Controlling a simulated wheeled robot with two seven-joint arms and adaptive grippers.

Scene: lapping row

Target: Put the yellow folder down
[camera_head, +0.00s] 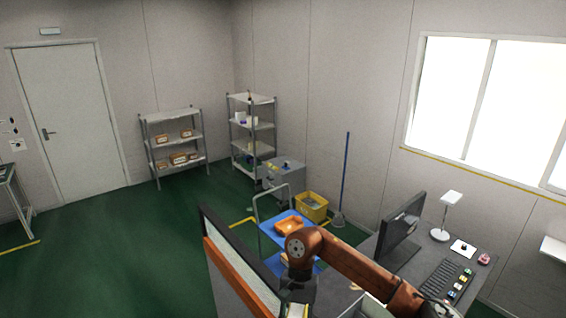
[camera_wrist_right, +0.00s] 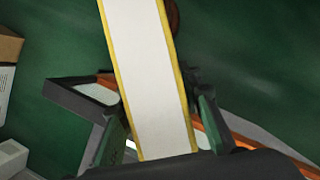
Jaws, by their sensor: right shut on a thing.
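The yellow folder (camera_wrist_right: 145,60) shows edge-on in the right wrist view, as a long white band of paper with thin yellow borders. It runs from the top edge down to between the fingers of my right gripper (camera_wrist_right: 160,125), which is shut on it. The dark fingers lie on either side of the folder. In the head view my right arm reaches in from the lower right, and the gripper is at the bottom edge, mostly cut off. My left gripper is not in view.
A grey desk (camera_head: 420,265) holds a monitor (camera_head: 402,232), a lamp (camera_head: 440,234) and a keyboard (camera_head: 447,281). An orange-edged partition (camera_head: 238,275) stands close by. Green floor at left is clear.

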